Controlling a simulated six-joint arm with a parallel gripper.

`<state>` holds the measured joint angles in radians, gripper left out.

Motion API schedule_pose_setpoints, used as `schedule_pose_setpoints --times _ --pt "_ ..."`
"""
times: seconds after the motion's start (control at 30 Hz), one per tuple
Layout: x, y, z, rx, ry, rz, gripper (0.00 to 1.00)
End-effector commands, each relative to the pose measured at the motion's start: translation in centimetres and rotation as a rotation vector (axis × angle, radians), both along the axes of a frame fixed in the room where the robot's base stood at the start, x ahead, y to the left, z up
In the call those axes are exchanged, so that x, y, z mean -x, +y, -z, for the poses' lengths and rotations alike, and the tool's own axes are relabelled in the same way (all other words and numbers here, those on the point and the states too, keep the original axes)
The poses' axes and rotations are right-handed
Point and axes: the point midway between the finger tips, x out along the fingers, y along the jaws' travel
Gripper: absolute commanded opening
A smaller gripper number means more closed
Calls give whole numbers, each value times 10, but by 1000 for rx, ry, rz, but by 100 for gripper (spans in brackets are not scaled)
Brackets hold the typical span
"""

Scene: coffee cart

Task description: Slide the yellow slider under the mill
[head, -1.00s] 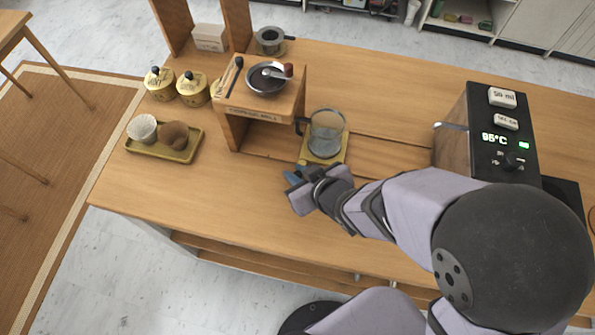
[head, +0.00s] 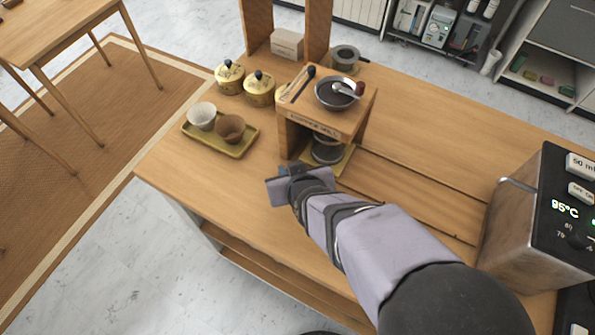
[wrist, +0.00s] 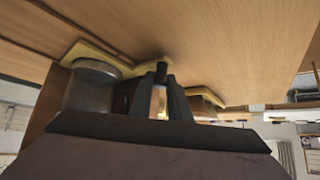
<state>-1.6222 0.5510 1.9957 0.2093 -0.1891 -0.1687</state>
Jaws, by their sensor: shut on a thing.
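The coffee mill (head: 312,122) is a wooden stand with a dark bowl on its top. The yellow slider (head: 346,158) is a flat plate that lies partly under the mill, its right end showing past the stand. A glass carafe (head: 326,152) stands upright on it, its upper part hidden by the mill. The slider also shows in the wrist view (wrist: 88,50). My gripper (head: 287,173) is low at the mill's front. In the wrist view its fingers (wrist: 161,85) are closed around a small dark knob at the slider's edge.
A yellow tray (head: 238,151) with two cups lies left of the mill, close to my gripper. Yellow canisters (head: 259,90) stand behind it. A machine with a display (head: 560,210) stands at the right. The slotted counter right of the mill is clear.

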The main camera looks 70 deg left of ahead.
Motion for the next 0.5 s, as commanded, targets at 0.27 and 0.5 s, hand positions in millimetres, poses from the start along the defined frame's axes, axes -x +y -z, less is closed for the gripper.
schedule_pose_setpoints --times 0.27,0.5 --pt "2 3 -4 -12 1 -4 28" --pt "2 2 -2 -7 1 -2 35"
